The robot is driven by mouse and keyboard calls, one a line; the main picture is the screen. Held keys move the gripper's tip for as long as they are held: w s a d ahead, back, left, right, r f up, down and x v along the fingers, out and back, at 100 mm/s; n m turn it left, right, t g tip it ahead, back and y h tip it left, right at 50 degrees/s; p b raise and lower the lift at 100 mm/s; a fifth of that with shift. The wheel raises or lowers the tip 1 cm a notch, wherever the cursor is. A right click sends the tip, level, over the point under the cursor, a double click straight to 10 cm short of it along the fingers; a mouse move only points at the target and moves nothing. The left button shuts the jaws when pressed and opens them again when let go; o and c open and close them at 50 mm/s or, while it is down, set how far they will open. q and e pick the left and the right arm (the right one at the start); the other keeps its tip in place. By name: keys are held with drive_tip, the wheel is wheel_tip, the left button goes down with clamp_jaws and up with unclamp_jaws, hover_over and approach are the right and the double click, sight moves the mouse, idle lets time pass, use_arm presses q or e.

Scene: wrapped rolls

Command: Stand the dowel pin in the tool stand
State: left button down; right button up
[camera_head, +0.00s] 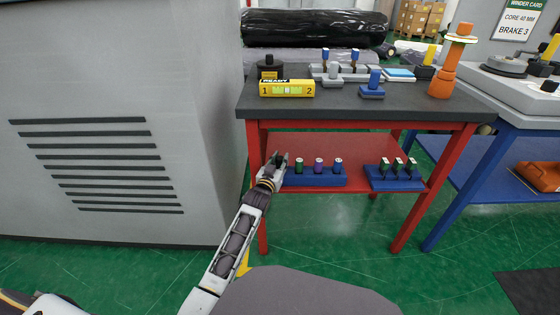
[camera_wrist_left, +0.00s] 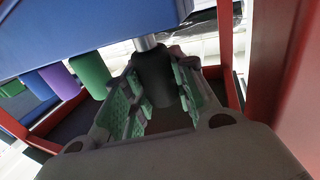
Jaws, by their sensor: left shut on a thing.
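My left gripper (camera_head: 279,160) is at the left end of a long blue stand (camera_head: 318,180) on the lower red shelf. In the left wrist view my left gripper (camera_wrist_left: 155,95) is shut on a dark cylindrical piece (camera_wrist_left: 153,72) with a short bright metal shank (camera_wrist_left: 146,43), which I take for the dowel pin. The shank points at the blue stand (camera_wrist_left: 90,25); I cannot tell whether it is seated. Beside it, coloured handles stand in a row, including a green one (camera_wrist_left: 91,72) and a blue one (camera_wrist_left: 59,80). My right gripper is not in view.
A second blue stand (camera_head: 394,183) with several green pieces is to the right on the shelf. The dark tabletop (camera_head: 330,103) overhangs the shelf, and a red leg (camera_head: 256,190) is close to my left gripper.

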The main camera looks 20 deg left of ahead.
use_arm(q)
drive_tip(key=shift+f, duration=0.3)
idle(0.5)
drive_tip(key=c, duration=1.1)
unclamp_jaws()
drive_tip(key=shift+r, duration=0.5)
wheel_tip(320, 180, up, 9)
drive_tip(key=shift+f, duration=0.1)
